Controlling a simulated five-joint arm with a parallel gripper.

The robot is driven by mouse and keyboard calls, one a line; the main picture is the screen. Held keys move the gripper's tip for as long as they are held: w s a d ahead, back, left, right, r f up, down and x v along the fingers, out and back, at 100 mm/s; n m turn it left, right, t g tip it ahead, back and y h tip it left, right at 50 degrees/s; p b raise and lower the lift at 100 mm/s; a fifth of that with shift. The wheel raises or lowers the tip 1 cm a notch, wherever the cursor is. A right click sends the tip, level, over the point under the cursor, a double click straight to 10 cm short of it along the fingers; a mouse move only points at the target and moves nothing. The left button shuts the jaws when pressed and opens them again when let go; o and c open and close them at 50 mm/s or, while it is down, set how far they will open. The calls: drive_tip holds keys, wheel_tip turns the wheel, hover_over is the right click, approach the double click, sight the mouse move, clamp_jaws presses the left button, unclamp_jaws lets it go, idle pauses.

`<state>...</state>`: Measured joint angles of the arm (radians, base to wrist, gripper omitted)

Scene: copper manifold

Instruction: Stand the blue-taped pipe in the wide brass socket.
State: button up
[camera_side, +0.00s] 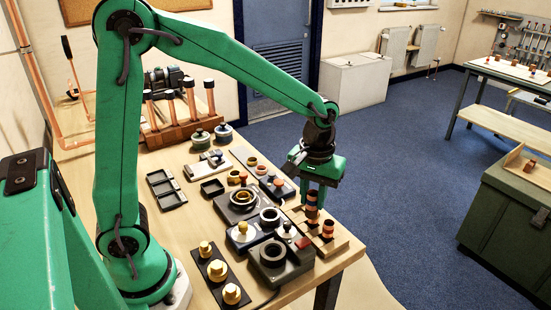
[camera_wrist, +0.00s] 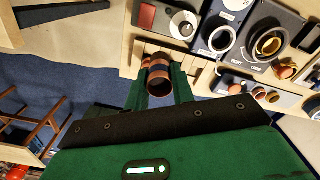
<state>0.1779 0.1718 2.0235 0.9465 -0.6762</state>
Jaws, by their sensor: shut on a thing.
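My gripper (camera_side: 314,190) points down over the near right corner of the bench and is shut on a short copper pipe (camera_side: 312,212). In the wrist view the pipe (camera_wrist: 159,82) sits between the two green fingers, its open end towards the camera. A wide brass-coloured ring (camera_wrist: 268,44) sits in a dark block, left of my gripper in the side view (camera_side: 243,197).
Another banded copper piece (camera_side: 327,231) stands on the wooden block beside the held pipe. Dark fixtures with rings (camera_side: 272,251) crowd the bench to the left. A black plate with brass fittings (camera_side: 217,269) lies at the front. A wooden rack of copper tools (camera_side: 190,125) stands behind.

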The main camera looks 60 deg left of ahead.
drive_tip(key=shift+a, duration=0.1)
drive_tip(key=s+a+n, duration=0.2)
drive_tip(key=s+a, duration=0.1)
drive_tip(key=a, duration=0.7)
drive_tip(key=s+a+n, duration=0.2)
drive_tip(key=s+a, duration=0.1)
drive_tip(key=a, duration=0.8)
drive_tip(key=shift+s+a+f, duration=0.2)
drive_tip(key=shift+a+f, duration=0.05)
drive_tip(key=shift+a, duration=0.05)
drive_tip(key=shift+f, duration=0.15)
drive_tip(key=shift+f, duration=2.4)
drive_tip(key=shift+f, duration=0.2)
drive_tip(key=shift+f, duration=1)
drive_tip(key=shift+f, duration=0.6)
